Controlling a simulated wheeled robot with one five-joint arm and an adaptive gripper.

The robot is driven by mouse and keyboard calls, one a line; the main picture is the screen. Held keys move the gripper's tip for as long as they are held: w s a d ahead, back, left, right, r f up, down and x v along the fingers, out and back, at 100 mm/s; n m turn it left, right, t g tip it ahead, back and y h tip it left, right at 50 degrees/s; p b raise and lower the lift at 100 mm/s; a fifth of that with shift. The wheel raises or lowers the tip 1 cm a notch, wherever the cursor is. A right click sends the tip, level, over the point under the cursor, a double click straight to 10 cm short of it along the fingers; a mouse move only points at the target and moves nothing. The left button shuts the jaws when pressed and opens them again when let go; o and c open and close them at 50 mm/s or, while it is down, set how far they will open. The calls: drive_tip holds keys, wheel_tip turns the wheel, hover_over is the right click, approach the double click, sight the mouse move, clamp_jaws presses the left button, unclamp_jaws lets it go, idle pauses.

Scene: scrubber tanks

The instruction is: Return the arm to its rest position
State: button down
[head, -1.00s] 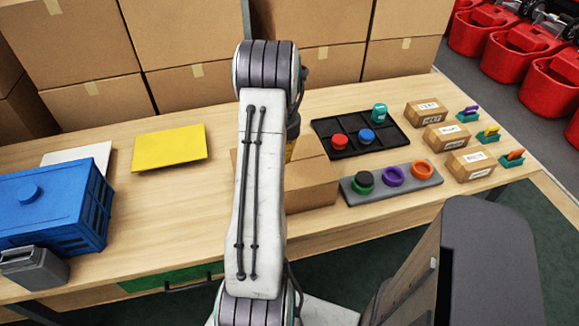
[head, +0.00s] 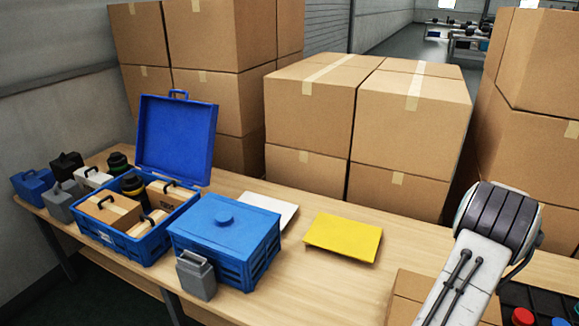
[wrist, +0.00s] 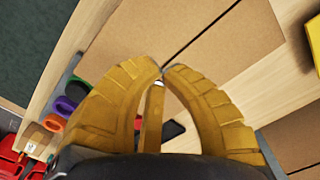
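My gripper (wrist: 162,72) shows in the wrist view as two ribbed yellow fingers. Their tips meet, and I see nothing held between them. A brown cardboard box (wrist: 205,45) lies behind the fingertips in that view; whether they touch it I cannot tell. In the head view my arm (head: 470,270) rises at the lower right, bent at a grey joint. The gripper itself is out of sight there.
The wooden table (head: 300,270) holds an open blue crate (head: 150,235) with boxes, a lidded blue crate (head: 225,240), a grey canister (head: 196,275) and a yellow panel (head: 343,236). Large cartons (head: 310,110) stand behind.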

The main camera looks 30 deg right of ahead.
drive_tip(key=a+f, duration=0.1)
drive_tip(key=a, duration=0.1)
drive_tip(key=s+a+f+n+y, duration=0.1)
drive_tip(key=a, duration=0.1)
drive_tip(key=s+a+f+y, duration=0.1)
drive_tip(key=a, duration=0.1)
drive_tip(key=shift+a+n+g, duration=0.3)
drive_tip(key=w+a+r+n+t, duration=0.1)
drive_tip(key=a+r+n, duration=0.4)
drive_tip(key=a, duration=0.7)
drive_tip(key=w+a+r+n+t+h, duration=0.1)
drive_tip(key=a+r+n, duration=0.4)
drive_tip(key=a, duration=0.8)
drive_tip(key=w+a+r+n+t+h, duration=0.1)
drive_tip(key=w+a+r+n, duration=0.3)
drive_tip(key=a+r, duration=0.5)
drive_tip(key=shift+w+a+r+n+t, duration=0.15)
drive_tip(key=shift+a+r+n+t, duration=0.4)
drive_tip(key=shift+a, duration=1.2)
drive_tip(key=shift+f+t, duration=0.15)
drive_tip(key=shift+t, duration=0.1)
